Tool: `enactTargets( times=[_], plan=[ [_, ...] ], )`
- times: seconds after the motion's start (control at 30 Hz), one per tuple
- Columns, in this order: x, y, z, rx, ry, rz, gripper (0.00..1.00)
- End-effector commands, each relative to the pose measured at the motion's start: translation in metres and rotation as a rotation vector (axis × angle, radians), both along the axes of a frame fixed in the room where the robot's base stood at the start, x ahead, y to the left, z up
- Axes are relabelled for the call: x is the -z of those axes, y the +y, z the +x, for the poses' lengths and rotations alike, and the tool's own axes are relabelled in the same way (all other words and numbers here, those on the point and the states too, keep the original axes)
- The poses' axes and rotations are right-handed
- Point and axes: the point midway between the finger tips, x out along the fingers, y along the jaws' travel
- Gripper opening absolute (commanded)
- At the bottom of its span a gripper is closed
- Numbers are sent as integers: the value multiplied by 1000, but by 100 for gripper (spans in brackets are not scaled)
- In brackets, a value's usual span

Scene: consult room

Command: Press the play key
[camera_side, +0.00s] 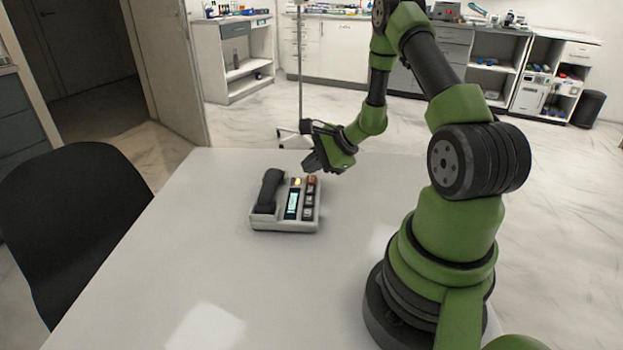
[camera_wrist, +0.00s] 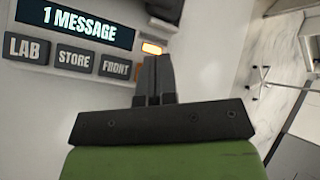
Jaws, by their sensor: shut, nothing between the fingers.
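The desk phone (camera_side: 285,222) sits on the white table, with a dark handset (camera_side: 268,190) on its left side. In the wrist view its display (camera_wrist: 78,28) reads "1 MESSAGE". Keys marked LAB (camera_wrist: 26,48), STORE (camera_wrist: 74,60) and FRONT (camera_wrist: 116,69) lie beneath it. No play label is readable. My gripper (camera_side: 314,165) is shut and empty, above the phone's far right end; its fingertips (camera_wrist: 157,60) appear just below the light. Contact cannot be told.
The table (camera_side: 210,260) is clear around the phone. A black chair (camera_side: 75,215) stands at its left edge. A thin pole stand (camera_side: 300,75) is on the floor beyond the far edge. Cabinets (camera_side: 345,50) line the back wall.

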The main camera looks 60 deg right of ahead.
Motion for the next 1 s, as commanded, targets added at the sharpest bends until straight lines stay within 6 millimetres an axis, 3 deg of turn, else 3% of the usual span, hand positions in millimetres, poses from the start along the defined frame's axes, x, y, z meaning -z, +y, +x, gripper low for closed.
enactTargets(
  times=[1.0],
  plan=[
    [9, 0, 0, 0, 0, 0, 0]
  ],
)
